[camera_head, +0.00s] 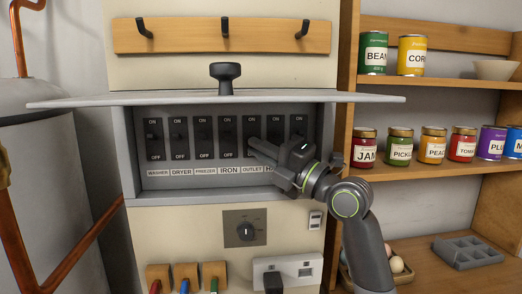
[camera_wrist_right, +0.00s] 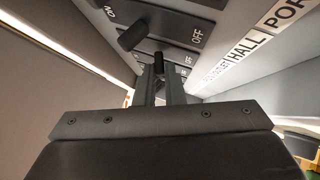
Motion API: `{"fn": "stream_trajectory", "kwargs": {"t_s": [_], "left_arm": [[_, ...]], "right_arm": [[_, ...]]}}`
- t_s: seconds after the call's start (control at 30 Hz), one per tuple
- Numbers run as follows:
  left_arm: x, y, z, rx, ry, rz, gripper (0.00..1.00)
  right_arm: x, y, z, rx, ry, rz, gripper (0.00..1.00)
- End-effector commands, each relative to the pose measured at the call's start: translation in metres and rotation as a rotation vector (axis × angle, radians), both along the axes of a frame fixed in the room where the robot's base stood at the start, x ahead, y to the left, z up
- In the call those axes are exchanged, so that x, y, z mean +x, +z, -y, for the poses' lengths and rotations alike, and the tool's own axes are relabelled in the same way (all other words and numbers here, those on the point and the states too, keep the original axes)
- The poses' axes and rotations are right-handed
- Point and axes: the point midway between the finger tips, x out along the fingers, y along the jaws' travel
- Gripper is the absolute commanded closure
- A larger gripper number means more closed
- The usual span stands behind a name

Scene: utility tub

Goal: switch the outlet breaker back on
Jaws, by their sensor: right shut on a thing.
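The breaker panel (camera_head: 130,150) is open, with a row of black switches above printed labels. The outlet label (camera_head: 252,169) is fifth from the left, beside the iron label (camera_head: 229,170). My right gripper (camera_head: 253,146) reaches in from the right, with its fingertips at the outlet switch. In the right wrist view my gripper (camera_wrist_right: 161,80) is shut on a short black lever (camera_wrist_right: 158,62), the outlet one by its place beside the HALL label. The fingers hide most of it, so I cannot tell its on or off position. My left gripper is not in view.
The grey panel cover (camera_head: 150,98) sticks out above the switches, with a black knob (camera_head: 225,75). The neighbouring lever (camera_wrist_right: 132,35) stands close to my fingers. A dial (camera_head: 245,230) sits below. Shelves with cans and jars (camera_head: 401,145) are on the right.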

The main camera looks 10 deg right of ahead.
Motion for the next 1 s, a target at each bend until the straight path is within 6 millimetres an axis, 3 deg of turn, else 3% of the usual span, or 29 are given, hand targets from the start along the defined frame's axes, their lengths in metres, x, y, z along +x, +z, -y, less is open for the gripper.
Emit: {"fn": "stream_trajectory", "kwargs": {"t_s": [0.7, 1.0], "left_arm": [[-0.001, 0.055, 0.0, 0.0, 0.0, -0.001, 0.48], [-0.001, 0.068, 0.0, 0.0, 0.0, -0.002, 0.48]], "right_arm": [[-0.004, 0.024, 0.0, -0.002, -0.002, -0.455, 1.0], [-0.003, 0.027, 0.0, -0.002, 0.0, -0.579, 1.0]]}}
